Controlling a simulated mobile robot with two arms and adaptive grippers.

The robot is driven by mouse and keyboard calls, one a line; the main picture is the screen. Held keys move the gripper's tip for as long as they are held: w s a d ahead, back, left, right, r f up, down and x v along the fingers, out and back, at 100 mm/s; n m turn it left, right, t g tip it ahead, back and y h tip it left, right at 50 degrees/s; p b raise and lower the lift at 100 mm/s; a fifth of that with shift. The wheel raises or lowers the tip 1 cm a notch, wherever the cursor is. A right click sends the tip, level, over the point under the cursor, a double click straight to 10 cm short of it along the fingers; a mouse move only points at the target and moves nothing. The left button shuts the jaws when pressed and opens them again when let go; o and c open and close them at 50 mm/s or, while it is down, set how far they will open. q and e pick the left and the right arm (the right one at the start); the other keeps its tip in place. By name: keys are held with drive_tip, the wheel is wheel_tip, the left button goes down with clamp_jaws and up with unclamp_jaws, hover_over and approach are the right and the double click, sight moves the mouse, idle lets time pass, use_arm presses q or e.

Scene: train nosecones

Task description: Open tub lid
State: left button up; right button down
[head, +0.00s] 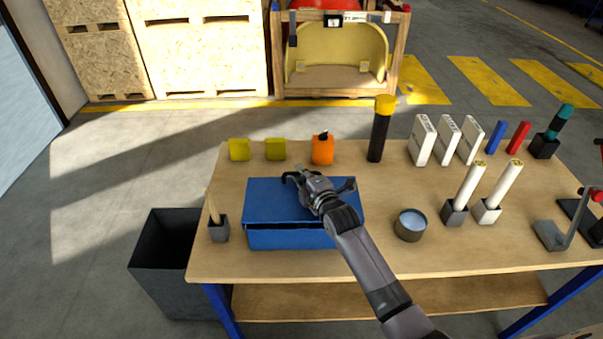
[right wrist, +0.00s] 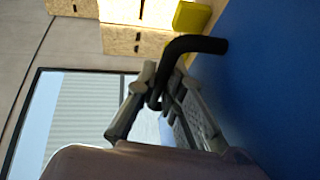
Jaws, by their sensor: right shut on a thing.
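The blue tub (head: 290,240) stands at the front left of the wooden table. Its flat blue lid (head: 264,200) lies on top, with a thin dark gap along the front edge. My right gripper (head: 312,184) is over the lid, shut on its black handle. In the right wrist view the bent black handle (right wrist: 195,44) runs from between the fingers to the blue lid surface (right wrist: 260,80). The fingers hide part of the handle. My left gripper is not in view.
A brush in a grey holder (head: 219,229) stands close left of the tub. A round tin (head: 410,226) stands to the right. Yellow blocks (head: 239,150), an orange container (head: 322,150) and a black yellow-capped tube (head: 379,135) stand behind. A dark bin (head: 158,268) is beside the table.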

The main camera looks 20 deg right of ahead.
drive_tip(key=shift+s, duration=0.1)
idle(0.7)
drive_tip(key=shift+s+a+r+n+t+b, duration=0.15)
drive_tip(key=shift+s+r+n+t+b, duration=0.15)
drive_tip(key=shift+s+r+t+b, duration=0.5)
drive_tip(key=s+r+n+t+b, duration=0.1)
drive_tip(key=t+b, duration=0.1)
drive_tip(key=b, duration=0.2)
drive_tip(key=s+a+r+t+b, duration=0.1)
drive_tip(key=s+r+t+b, duration=0.1)
drive_tip(key=b, duration=0.1)
drive_tip(key=shift+s+a+n+y+b, duration=0.1)
drive_tip(key=shift+s+n+y+b, duration=0.2)
drive_tip(key=shift+n+b, duration=0.1)
drive_tip(key=s+a+r+n+t+y+b, duration=0.1)
drive_tip(key=s+a+n+t+y+b, duration=0.1)
drive_tip(key=s+b, duration=0.5)
drive_tip(key=s+a+n+t+y+b, duration=0.2)
drive_tip(key=s+b, duration=0.5)
drive_tip(key=shift+s+a+r+n+y+b, duration=0.15)
drive_tip(key=shift+s+r+n+y+b, duration=0.15)
drive_tip(key=shift+s+r+n+y, duration=0.1)
drive_tip(key=shift+h, duration=0.3)
